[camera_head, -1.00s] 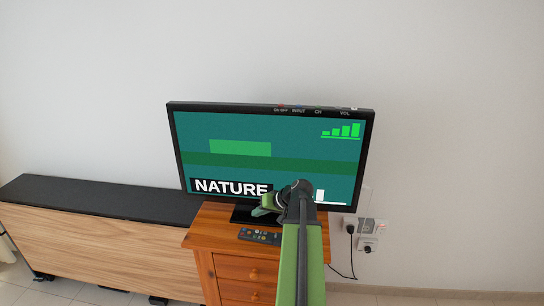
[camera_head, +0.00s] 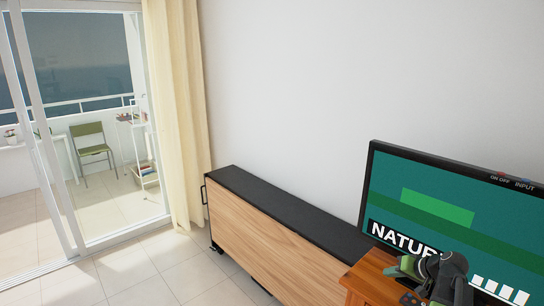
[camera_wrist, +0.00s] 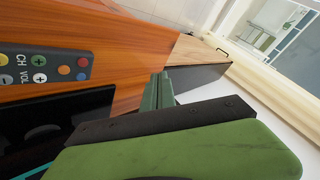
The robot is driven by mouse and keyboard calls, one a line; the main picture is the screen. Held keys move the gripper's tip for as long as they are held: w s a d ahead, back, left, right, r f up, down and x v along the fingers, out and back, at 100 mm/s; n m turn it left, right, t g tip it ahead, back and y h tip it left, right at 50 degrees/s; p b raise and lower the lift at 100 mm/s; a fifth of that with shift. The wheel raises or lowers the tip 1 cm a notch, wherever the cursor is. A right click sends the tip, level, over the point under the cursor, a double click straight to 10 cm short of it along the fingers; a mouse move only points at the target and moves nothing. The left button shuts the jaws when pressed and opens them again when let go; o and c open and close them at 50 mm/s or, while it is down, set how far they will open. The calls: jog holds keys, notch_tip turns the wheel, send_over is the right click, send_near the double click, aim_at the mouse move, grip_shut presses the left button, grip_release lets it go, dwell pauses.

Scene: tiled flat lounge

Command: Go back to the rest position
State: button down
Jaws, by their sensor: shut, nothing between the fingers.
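My gripper (camera_wrist: 159,92) shows in the wrist view as green fingers pressed together with nothing between them. It is over or beside the orange wooden cabinet top (camera_wrist: 120,50). In the head view my green and black arm shows at the lower right, in front of the television (camera_head: 470,215); its lower part is cut off by the frame edge. The remote (camera_wrist: 40,68) lies on the cabinet top, left of the fingers in the wrist view, apart from them.
The television's black stand (camera_wrist: 45,120) is close to my gripper. A long wooden box with a black top (camera_head: 290,245) stands along the wall. A curtain (camera_head: 178,110) and sliding glass door (camera_head: 90,130) are at the left. Tiled floor (camera_head: 150,275) is clear at the lower left.

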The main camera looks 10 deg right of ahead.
jog(key=w+a+f+n+g, duration=0.1)
jog(key=a+f+n+g, duration=0.1)
jog(key=a, duration=1)
jog(key=w+a+f+n+g+y, duration=0.1)
jog(key=a+n, duration=0.1)
jog(key=a, duration=0.9)
jog(key=w+a+f+n+g, duration=0.2)
jog(key=a+n, duration=0.1)
jog(key=a, duration=0.9)
jog(key=s+a+f+g+h, duration=0.1)
jog(key=s+a+g+h, duration=0.1)
jog(key=s+a, duration=0.35)
jog(key=s+d+m+h, duration=0.1)
jog(key=d, duration=0.1)
jog(key=s+d+f+g+h, duration=0.1)
jog(key=s+d, duration=0.1)
jog(key=shift+s+d+f+m+g, duration=0.1)
jog(key=shift+s+d+m+g, duration=0.05)
jog(key=shift+s+m+g, duration=0.2)
jog(key=shift+d, duration=0.1)
